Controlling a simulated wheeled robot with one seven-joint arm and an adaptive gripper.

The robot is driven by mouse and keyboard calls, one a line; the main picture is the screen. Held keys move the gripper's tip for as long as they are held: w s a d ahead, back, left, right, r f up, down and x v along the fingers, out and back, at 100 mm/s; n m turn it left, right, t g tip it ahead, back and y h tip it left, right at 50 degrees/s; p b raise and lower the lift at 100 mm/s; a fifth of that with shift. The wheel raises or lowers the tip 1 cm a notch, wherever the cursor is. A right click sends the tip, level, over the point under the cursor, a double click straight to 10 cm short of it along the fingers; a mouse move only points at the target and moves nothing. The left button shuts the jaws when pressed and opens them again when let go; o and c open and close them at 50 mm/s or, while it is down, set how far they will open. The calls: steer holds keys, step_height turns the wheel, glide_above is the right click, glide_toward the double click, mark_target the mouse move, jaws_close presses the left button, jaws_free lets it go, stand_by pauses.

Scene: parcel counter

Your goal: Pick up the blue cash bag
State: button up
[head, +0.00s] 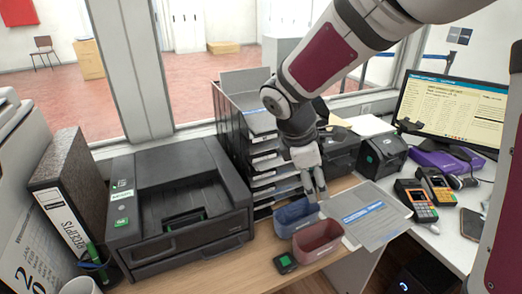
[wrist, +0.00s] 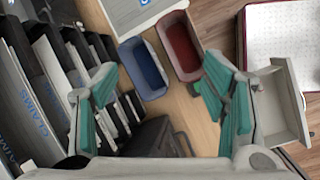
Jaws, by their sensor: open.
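A blue open-topped container (head: 297,218) stands on the wooden counter beside a red one; no other blue bag shows, and I cannot tell whether it is the cash bag itself or holds it. In the wrist view the blue container (wrist: 143,70) lies ahead between my fingers, and its inside looks empty. My gripper (head: 315,190) is above and just behind the blue container in the head view, pointing down. Its teal-padded fingers (wrist: 160,72) are spread wide in the wrist view, with nothing between them. The gripper appears apart from the container.
The red container (head: 318,241) stands close beside the blue one. A black tray rack (head: 262,150) rises behind them, and a printer (head: 180,215) stands left.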

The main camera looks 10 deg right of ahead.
steer(key=w+a+f+n, duration=0.3)
steer(key=w+f+n, duration=0.35)
steer(key=f, duration=0.45)
steer(key=b, duration=0.2)
glide_toward(299, 217)
steer(key=shift+m, duration=0.25)
steer(key=shift+s+d+f, duration=0.25)
steer(key=shift+d+f, duration=0.2)
steer(key=shift+f, duration=0.5)
steer(key=shift+s+d+f, duration=0.2)
steer(key=shift+d+f, duration=0.25)
steer(key=shift+f, duration=0.45)
steer(key=shift+s+d+f, duration=0.25)
steer(key=shift+d+f, duration=0.2)
steer(key=shift+f, duration=0.5)
steer(key=shift+f, duration=0.2)
steer(key=c, duration=0.9)
